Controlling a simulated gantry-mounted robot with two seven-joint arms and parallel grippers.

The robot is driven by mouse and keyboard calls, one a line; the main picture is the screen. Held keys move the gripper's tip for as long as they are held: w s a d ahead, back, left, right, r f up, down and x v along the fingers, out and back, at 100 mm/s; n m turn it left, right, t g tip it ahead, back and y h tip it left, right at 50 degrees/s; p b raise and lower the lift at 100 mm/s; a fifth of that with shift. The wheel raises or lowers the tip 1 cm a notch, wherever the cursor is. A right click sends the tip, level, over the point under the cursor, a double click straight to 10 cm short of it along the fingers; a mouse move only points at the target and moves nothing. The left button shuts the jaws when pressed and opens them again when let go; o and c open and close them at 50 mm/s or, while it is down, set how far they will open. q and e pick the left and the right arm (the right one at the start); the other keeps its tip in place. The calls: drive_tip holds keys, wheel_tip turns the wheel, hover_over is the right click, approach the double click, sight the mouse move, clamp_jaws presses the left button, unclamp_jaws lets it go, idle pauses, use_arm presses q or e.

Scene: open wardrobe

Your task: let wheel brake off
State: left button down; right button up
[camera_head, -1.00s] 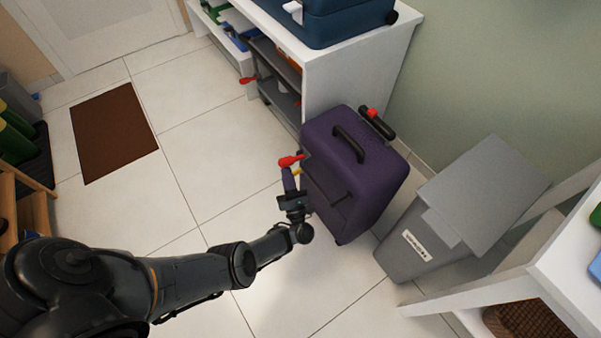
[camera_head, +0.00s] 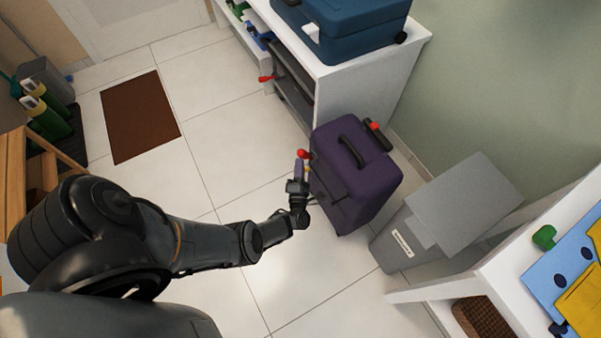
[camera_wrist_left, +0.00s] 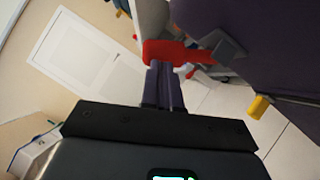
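A purple suitcase (camera_head: 355,180) stands on the tiled floor against the end of the white bench, with a black handle (camera_head: 352,151) on top. A red lever (camera_head: 305,154) sticks out at its left side, and a small yellow part (camera_head: 307,169) is just below it. My left gripper (camera_head: 299,168) is at that side, fingers pointing at the red lever. In the left wrist view, the red lever (camera_wrist_left: 180,52) lies across the tips of my left fingers (camera_wrist_left: 164,68). The fingers are nearly together, with nothing seen between them; contact is unclear. My right gripper is out of view.
A blue case (camera_head: 345,30) lies on the white bench (camera_head: 385,75) behind the suitcase. A grey lidded bin (camera_head: 410,240) stands close on the right. A brown mat (camera_head: 140,117) lies on open floor to the left.

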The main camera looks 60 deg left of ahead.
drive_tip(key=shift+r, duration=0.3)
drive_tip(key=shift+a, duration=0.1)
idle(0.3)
